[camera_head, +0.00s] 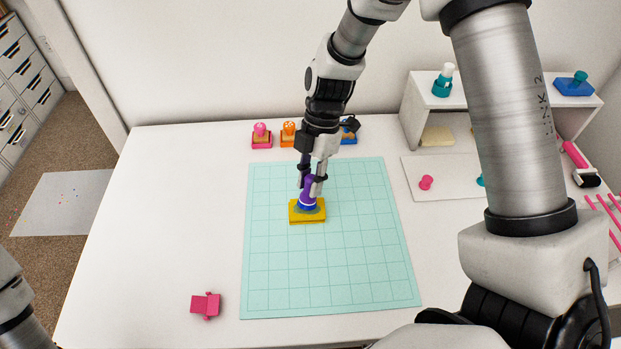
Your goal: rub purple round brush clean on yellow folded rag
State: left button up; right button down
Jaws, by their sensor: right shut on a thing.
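The yellow folded rag (295,216) lies flat on the gridded mint mat (300,280), near its upper middle. My right gripper (312,184) points down over the rag and is shut on the purple round brush (307,197). The brush is roughly upright, with its lower end at the rag's top face; a bluish area shows around its base. My gripper fingers hide part of the brush handle. Only a piece of my left arm shows at the lower left edge; my left gripper is out of view.
A pink stamp (261,135), an orange stamp (288,134) and a blue one (349,136) stand at the back. A pink block piece (206,305) lies front left. A white shelf (412,113) and a pink roller (575,155) are right. The left tabletop is mostly clear.

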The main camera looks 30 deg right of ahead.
jog(key=shift+f, duration=0.3)
jog(key=shift+r, duration=0.1)
